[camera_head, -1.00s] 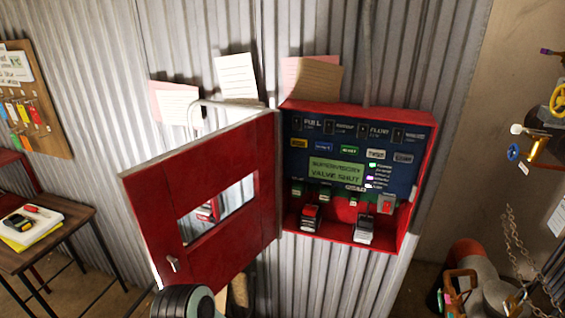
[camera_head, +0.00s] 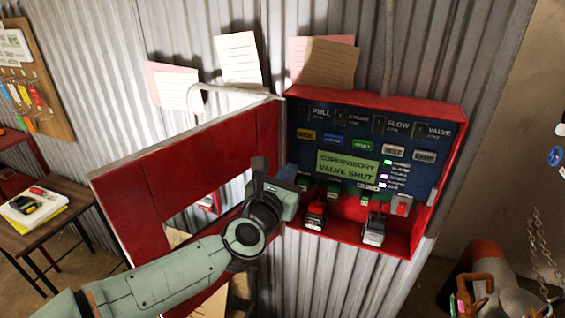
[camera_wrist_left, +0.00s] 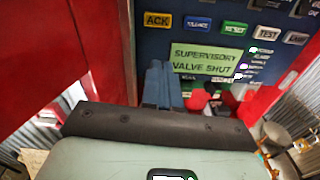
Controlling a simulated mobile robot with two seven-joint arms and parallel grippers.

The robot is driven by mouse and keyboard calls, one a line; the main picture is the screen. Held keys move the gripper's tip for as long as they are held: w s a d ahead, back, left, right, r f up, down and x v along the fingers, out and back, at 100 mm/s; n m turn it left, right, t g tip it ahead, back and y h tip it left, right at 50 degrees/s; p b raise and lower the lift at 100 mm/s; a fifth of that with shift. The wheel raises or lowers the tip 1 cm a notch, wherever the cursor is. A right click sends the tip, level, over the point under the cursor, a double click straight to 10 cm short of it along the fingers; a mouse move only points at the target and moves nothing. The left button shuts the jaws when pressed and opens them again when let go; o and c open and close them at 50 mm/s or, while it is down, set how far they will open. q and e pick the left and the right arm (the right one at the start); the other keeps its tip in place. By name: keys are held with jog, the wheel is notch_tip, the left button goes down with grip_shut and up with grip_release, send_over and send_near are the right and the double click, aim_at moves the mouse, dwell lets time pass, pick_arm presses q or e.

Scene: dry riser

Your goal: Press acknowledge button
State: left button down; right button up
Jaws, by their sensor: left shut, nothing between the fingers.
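The acknowledge button is the yellow button (camera_head: 306,136) at the left of the button row on the blue panel (camera_head: 440,143). In the left wrist view it is marked ACK (camera_wrist_left: 157,20). The green display (camera_head: 347,166) below reads SUPERVISORY VALVE SHUT. My left gripper (camera_head: 290,176) is shut and empty, in front of the panel's lower left. In the left wrist view its fingers (camera_wrist_left: 160,84) point up toward the panel, below the ACK button and left of the display. The gap to the panel is hard to judge. My right gripper is not in view.
The red box's door (camera_head: 130,205) stands open to the left, with my left arm in front of it. Blue, green and white buttons continue the row. Two small devices (camera_head: 374,229) stand on the box floor. A side table (camera_head: 50,240) is far left.

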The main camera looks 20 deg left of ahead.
pick_arm(q)
jog(key=shift+n+t, duration=0.3)
jog(key=shift+n, duration=0.3)
jog(key=w, duration=0.3)
jog(key=w+r+p, duration=0.1)
jog(key=w, duration=0.2)
jog(key=w+r, duration=0.1)
jog(key=w, duration=0.2)
jog(key=shift+w+a+r+p, duration=0.1)
jog(key=shift+w+r+p, duration=0.1)
jog(key=shift+p, duration=0.15)
jog(key=shift+w, duration=0.2)
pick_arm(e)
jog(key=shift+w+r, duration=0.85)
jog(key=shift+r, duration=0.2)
pick_arm(q)
jog(key=shift+w, duration=0.45)
jog(key=shift+s, duration=0.45)
jog(key=b, duration=0.2)
send_near(306, 135)
jog(key=shift+w, duration=0.7)
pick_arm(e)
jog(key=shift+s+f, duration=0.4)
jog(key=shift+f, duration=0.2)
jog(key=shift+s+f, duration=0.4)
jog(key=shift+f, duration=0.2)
